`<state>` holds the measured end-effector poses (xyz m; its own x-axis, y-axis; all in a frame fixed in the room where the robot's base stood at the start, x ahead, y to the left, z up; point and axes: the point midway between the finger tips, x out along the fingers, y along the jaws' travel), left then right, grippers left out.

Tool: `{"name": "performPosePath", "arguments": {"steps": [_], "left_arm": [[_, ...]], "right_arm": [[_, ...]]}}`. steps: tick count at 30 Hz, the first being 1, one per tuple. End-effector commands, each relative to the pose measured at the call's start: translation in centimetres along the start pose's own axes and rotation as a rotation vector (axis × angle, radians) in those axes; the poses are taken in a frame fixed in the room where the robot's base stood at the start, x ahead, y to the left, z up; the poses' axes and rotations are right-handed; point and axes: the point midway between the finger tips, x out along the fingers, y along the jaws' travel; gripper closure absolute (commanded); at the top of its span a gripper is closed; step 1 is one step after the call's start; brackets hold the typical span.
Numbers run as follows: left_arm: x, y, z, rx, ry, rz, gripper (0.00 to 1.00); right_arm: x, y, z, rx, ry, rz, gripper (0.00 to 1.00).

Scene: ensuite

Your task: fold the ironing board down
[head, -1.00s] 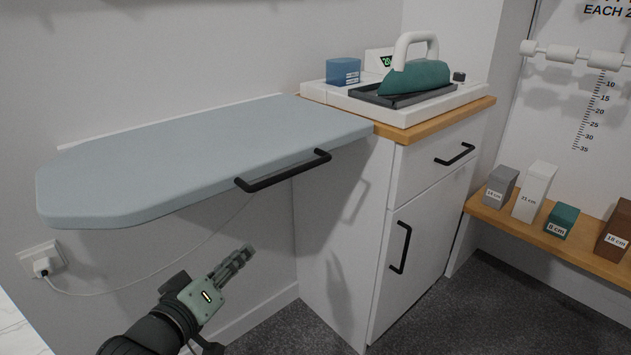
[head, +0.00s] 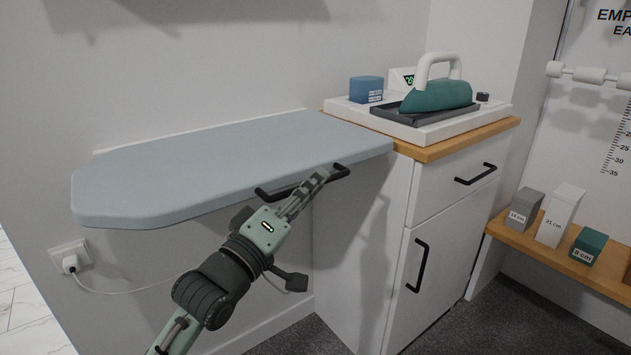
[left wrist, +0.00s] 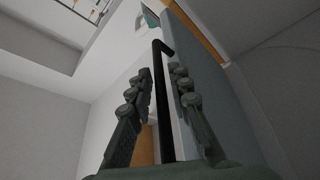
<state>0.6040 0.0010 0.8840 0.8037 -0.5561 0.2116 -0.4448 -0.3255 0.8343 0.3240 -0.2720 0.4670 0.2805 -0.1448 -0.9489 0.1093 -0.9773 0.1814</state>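The ironing board (head: 220,165) is pale blue-grey and stands out level from the wall, unfolded. A black bar handle (head: 276,191) runs along its front edge. My left gripper (head: 318,178) is up at the handle, its fingers covering part of the bar in the head view. In the left wrist view the bar (left wrist: 163,110) runs between the two fingers of the left gripper (left wrist: 160,85), with gaps visible on both sides, so the fingers look open around it. My right gripper is in no view.
A white cabinet (head: 362,235) with a wooden top stands at the board's right end. It carries a tray with a green iron (head: 436,95) and a blue box (head: 366,88). A plugged cable (head: 110,291) hangs below the board. A shelf (head: 530,243) with labelled blocks is at right.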

Motion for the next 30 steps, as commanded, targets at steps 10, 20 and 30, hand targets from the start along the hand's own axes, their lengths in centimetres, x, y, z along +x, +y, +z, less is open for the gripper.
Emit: {"name": "performPosePath", "arguments": {"steps": [10, 20, 30], "left_arm": [[1.08, -0.01, 0.02, 0.001, 0.000, -0.001, 0.81], [1.04, -0.01, 0.02, 0.001, 0.000, -0.001, 1.00], [1.21, 0.05, -0.13, 0.001, 0.000, 0.000, 1.00]], "right_arm": [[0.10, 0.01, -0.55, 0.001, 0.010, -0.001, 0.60], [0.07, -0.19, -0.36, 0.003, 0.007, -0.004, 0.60], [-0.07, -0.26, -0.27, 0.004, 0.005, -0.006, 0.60]]}}
